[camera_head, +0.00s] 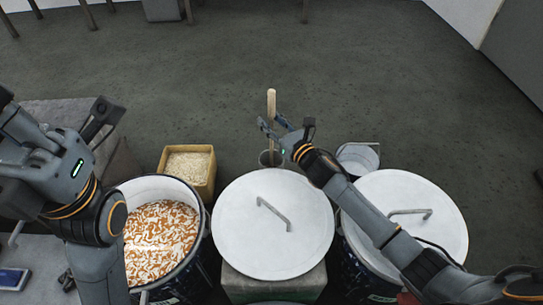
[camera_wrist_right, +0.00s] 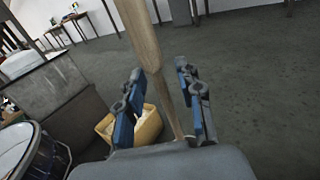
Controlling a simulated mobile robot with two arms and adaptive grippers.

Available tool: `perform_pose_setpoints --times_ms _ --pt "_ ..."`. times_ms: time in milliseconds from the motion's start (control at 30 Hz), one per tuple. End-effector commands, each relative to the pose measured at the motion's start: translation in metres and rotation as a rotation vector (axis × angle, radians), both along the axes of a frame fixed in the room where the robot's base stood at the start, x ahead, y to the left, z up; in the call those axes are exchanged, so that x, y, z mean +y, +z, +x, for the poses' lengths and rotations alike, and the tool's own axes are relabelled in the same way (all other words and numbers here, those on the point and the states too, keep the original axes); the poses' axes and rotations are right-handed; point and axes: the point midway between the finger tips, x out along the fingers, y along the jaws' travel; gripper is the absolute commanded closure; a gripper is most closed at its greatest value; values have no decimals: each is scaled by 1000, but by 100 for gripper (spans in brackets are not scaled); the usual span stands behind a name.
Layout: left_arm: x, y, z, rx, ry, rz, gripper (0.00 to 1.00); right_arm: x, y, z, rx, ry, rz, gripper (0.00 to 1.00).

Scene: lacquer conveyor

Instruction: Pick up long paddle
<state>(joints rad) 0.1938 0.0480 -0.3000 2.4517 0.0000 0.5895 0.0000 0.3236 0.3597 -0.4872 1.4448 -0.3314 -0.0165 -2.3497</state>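The long paddle (camera_head: 271,103) is a pale wooden stick standing upright in a dark narrow container (camera_head: 270,158) behind the middle lidded drum. My right gripper (camera_head: 270,124) is at the paddle's shaft. In the right wrist view the paddle (camera_wrist_right: 146,55) runs between the two blue-and-grey fingers of the right gripper (camera_wrist_right: 160,105), with gaps on both sides, so the fingers are open around it. The paddle's lower end is hidden in the container. My left gripper (camera_head: 101,120) is at the left, away from the paddle; it is partly seen and its fingers are unclear.
An open drum (camera_head: 208,215) with orange-and-white swirled contents is at left. Two drums with white lids (camera_head: 245,240) (camera_head: 440,195) stand at middle and right. A yellow box (camera_head: 200,189) of pale grains and a metal bucket (camera_head: 358,157) flank the container. Floor behind is clear.

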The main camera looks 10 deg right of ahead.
Motion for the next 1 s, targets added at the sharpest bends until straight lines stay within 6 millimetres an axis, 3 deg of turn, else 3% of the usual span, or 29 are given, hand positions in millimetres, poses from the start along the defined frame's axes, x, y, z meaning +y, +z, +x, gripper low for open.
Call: perform_pose_setpoints --times_ms 200,400,767,1000 --pt "0 1 0 -2 0 0 100 0 0 1 1 0 0 64" --pt "0 1 0 -2 0 0 100 0 0 1 1 0 0 100" --pt "0 1 0 -2 0 0 100 0 1 1 0 0 -1 100" --pt "1 4 1 12 -1 -4 100 0 18 1 -2 0 -3 100"
